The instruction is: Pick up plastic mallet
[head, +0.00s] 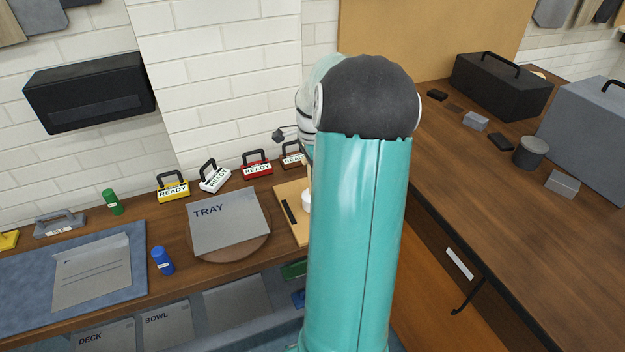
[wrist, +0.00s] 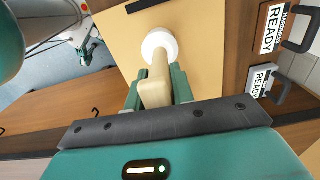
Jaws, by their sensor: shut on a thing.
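The plastic mallet has a white round head (wrist: 159,43) and a beige handle (wrist: 156,90), seen in the wrist view. My gripper (wrist: 157,84) is shut on the handle, with one green finger on each side. The head lies beyond the fingertips, over a light wooden board (wrist: 200,62). In the head view a small part of the mallet's white head (head: 306,201) shows beside my arm, over the same board (head: 283,196). I cannot tell whether the mallet touches the board. My gripper is hidden behind my arm in the head view.
A grey TRAY plate (head: 228,232) sits left of the board. Several READY-labelled holders, including a red one (head: 257,166), line the wall side.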

